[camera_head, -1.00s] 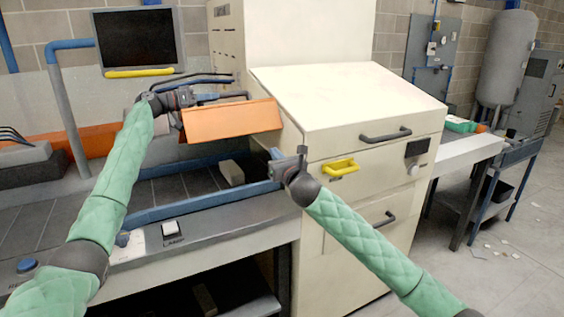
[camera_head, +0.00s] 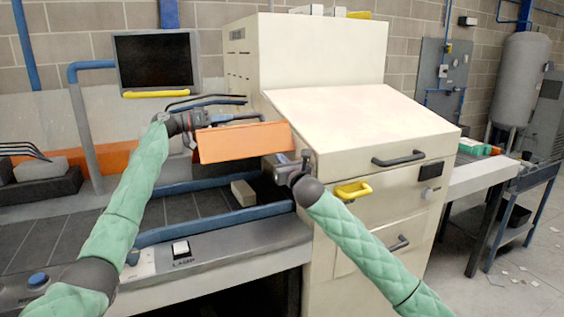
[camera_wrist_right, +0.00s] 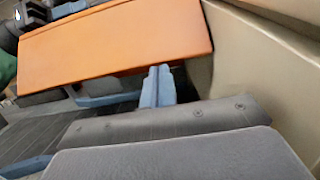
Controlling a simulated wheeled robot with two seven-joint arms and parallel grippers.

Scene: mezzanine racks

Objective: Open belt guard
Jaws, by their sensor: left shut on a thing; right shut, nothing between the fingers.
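The orange belt guard (camera_head: 243,142) is a flat panel raised at an angle over the conveyor, against the left side of the cream machine. Its dark bar handle (camera_head: 236,118) runs along the top edge. My left gripper (camera_head: 203,120) is shut on this handle at the guard's upper left. My right gripper (camera_head: 278,160) is shut and empty just below the guard's lower right edge. In the right wrist view the blue fingertips of this gripper (camera_wrist_right: 158,72) are together near the underside edge of the guard (camera_wrist_right: 120,42); I cannot tell whether they touch it.
Blue rails (camera_head: 215,222) edge the dark conveyor (camera_head: 180,215), where a small box (camera_head: 243,193) sits. A monitor (camera_head: 156,62) is behind on the left.

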